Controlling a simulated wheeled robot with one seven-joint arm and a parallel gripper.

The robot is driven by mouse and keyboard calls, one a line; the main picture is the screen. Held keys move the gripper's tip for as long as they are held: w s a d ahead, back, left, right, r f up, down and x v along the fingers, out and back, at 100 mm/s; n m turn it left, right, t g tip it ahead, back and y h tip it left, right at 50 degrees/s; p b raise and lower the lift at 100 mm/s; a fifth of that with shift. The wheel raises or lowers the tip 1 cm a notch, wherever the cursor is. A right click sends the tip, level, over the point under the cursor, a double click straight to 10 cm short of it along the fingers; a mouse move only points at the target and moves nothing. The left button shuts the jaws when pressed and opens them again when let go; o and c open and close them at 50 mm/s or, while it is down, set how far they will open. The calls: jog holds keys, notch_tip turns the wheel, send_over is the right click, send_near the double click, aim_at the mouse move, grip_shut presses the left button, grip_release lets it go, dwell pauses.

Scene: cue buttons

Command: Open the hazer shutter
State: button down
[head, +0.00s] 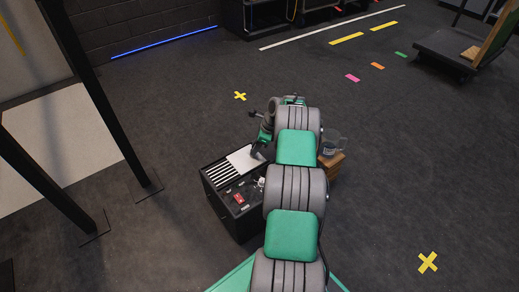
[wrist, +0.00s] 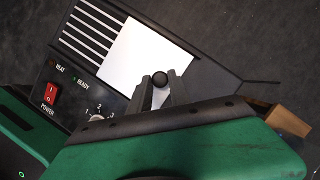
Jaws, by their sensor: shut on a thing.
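The hazer (head: 238,216) is a black box standing on the floor, left of my arm in the head view. Its top has a row of light slots and a white plate, the shutter (wrist: 145,55), covering part of them. The slots left of the plate are uncovered. A round black knob (wrist: 160,78) shows at the plate's near edge. My gripper (wrist: 161,88) is shut on this knob, with a finger on either side. In the head view the fingertips are largely hidden by my wrist.
The hazer's panel has a red power switch (wrist: 51,93), HEAT and READY labels and a numbered dial (wrist: 97,117). A wooden block (head: 331,165) with a clear cup (head: 333,146) stands right of my arm. Black posts (head: 95,95) stand at left. Floor beyond the hazer is mostly clear.

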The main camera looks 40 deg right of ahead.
jog(key=c, duration=1.2)
grip_release()
jog(key=shift+r, duration=0.1)
jog(key=p+v, duration=0.3)
jog(key=v, duration=0.4)
jog(key=shift+d+r, duration=0.15)
jog(key=shift+r, duration=0.1)
jog(key=shift+s, duration=0.15)
